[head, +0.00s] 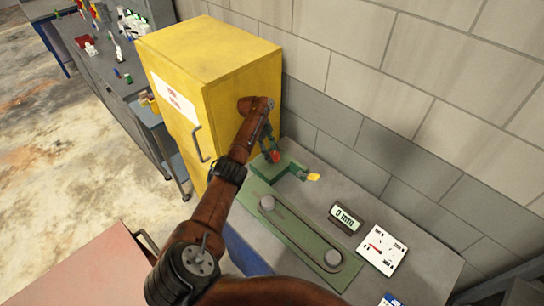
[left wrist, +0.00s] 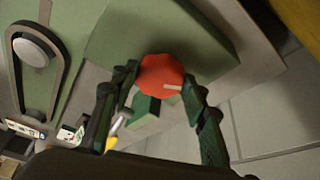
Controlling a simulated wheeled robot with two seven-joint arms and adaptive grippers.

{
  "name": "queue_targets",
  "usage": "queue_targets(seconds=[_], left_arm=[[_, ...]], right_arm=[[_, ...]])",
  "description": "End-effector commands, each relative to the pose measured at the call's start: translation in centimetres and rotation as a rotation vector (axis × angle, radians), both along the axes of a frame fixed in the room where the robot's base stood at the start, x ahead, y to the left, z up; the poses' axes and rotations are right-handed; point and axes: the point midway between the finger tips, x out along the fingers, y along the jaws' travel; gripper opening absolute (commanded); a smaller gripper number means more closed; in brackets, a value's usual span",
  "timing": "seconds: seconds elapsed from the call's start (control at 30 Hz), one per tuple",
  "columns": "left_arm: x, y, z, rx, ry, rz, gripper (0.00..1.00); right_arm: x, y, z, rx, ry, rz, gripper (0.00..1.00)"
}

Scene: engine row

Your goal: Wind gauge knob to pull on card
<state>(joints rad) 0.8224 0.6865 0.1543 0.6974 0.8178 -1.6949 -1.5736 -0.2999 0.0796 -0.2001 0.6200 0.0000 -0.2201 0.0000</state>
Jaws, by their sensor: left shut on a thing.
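A red knob (head: 273,157) with a pale mark sits at the green block (head: 291,166) on the bench, at the end of the long green rig (head: 292,232). In the left wrist view the knob (left wrist: 160,74) shows as a many-sided red cap, its pale mark pointing right. My left gripper (head: 270,150) is shut on the knob, one finger on each side. A white dial card (head: 376,257) with a red needle lies on the bench at right; its figures are too small to read surely. A display (head: 345,218) reads 0 mm. My right gripper is not in view.
A yellow cabinet (head: 213,65) stands close to my left gripper. A block wall (head: 400,110) runs behind the bench. A small yellow part (head: 313,177) sticks out beside the green block. A blue-edged card (head: 390,300) is cut off at the bottom. A cluttered bench lies at back left.

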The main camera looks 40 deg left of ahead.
Motion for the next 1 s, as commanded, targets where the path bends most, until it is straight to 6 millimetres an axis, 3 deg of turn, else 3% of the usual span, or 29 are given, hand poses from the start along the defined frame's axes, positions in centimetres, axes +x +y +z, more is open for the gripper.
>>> queue_targets(seconds=[0.37, 0.4, 0.6, 1.0], left_arm=[[0.07, -0.05, 0.1, -0.001, -0.001, -0.005, 0.17], [0.07, -0.05, 0.1, -0.001, -0.001, -0.005, 0.42], [0.05, -0.05, 0.07, -0.001, -0.001, -0.004, 0.56], [0.08, 0.01, 0.55, 0.0, -0.001, -0.004, 0.59]], right_arm=[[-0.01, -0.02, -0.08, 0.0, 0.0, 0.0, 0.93], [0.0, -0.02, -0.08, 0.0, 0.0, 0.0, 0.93], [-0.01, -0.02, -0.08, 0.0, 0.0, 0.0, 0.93], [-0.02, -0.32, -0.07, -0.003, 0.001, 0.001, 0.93]])
